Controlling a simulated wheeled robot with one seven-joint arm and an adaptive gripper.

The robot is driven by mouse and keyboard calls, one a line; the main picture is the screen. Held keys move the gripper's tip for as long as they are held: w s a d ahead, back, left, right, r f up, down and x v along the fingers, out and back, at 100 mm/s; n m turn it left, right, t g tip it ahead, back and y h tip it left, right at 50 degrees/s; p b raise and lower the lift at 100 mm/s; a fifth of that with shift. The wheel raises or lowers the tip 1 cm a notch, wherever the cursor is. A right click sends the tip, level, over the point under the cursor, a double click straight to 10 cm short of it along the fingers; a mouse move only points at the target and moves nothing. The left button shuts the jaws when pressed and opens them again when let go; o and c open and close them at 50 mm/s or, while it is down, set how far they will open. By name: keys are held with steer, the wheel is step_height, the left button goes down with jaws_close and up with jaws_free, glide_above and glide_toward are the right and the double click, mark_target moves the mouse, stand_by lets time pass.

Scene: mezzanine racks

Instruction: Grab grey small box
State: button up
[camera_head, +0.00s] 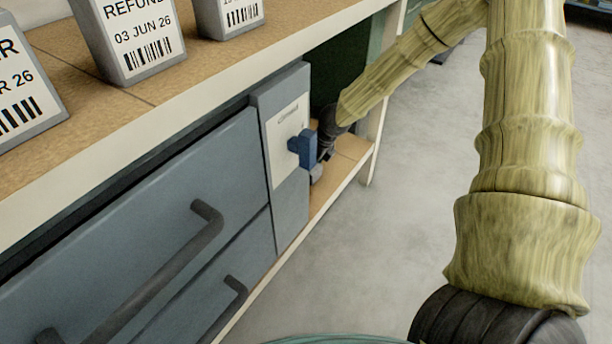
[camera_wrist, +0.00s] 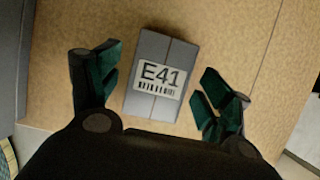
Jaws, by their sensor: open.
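The grey small box (camera_wrist: 160,76) lies on a brown board surface in the wrist view. It has a white label reading E41 with a barcode. My gripper (camera_wrist: 160,64) is open, with one dark green finger on each side of the box and visible gaps between. In the head view my arm reaches down to the lower shelf (camera_head: 346,152), and its dark end (camera_head: 328,128) is partly hidden behind a blue handle. A small grey patch below it may be the box, but I cannot tell for sure.
A blue-grey drawer cabinet (camera_head: 150,215) with dark bar handles stands left of my arm. A blue handle (camera_head: 303,148) sticks out from its end panel. Grey labelled boxes (camera_head: 130,40) stand on the upper shelf (camera_head: 200,75).

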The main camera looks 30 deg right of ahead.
steer(key=shift+w+f, duration=0.2)
steer(key=shift+f, duration=0.25)
steer(key=shift+a, duration=0.1)
steer(key=c, duration=1.1)
steer(key=shift+c, duration=0.2)
steer(key=shift+r, duration=0.15)
